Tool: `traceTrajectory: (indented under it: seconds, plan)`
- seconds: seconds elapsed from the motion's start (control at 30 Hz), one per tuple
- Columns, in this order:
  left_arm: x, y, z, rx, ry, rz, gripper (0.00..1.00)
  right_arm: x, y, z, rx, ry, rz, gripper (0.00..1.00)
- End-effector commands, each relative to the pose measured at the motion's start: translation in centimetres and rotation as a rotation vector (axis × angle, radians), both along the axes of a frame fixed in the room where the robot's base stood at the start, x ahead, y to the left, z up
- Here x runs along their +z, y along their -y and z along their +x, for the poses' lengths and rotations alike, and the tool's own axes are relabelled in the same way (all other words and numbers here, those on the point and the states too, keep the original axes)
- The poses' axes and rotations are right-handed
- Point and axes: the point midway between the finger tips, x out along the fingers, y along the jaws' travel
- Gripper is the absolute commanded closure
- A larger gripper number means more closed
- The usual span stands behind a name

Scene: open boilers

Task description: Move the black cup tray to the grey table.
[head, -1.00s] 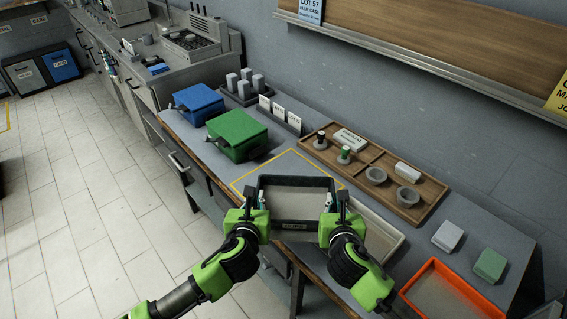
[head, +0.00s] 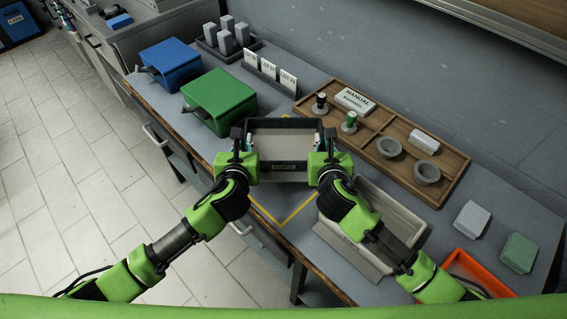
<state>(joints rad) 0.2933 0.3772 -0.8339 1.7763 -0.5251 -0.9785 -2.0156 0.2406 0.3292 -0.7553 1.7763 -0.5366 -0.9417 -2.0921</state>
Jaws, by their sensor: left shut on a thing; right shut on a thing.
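The black cup tray (head: 277,172) is a dark open box with a label on its near wall and an empty-looking grey floor. It is in the middle of the head view, over the grey table (head: 215,143) and its yellow-outlined area. I cannot tell whether its underside touches the tabletop. My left gripper (head: 243,150) is shut on the tray's left side. My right gripper (head: 324,150) is shut on its right side. The fingertips are partly hidden by the gripper bodies.
The green bin (head: 220,98) and blue bin (head: 170,62) stand left of the tray. A wooden organiser (head: 440,175) with stamps and bowls is close behind right. A pale tray (head: 400,215) lies right, partly under my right arm; an orange tray (head: 475,270) is beyond.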

Motion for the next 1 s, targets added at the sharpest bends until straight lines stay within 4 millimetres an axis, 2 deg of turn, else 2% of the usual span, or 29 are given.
traceTrajectory:
  seconds: [0.37, 1.0]
  plan:
    - [-0.6, -0.2, 0.1, 0.004, 0.003, 0.002, 1.00, -0.6, 0.2, 0.1, -0.003, 0.003, -0.002, 1.00]
    - [-4.4, -0.2, 0.1, 0.004, 0.003, 0.002, 1.00, -4.4, 0.2, 0.1, -0.004, 0.003, -0.002, 1.00]
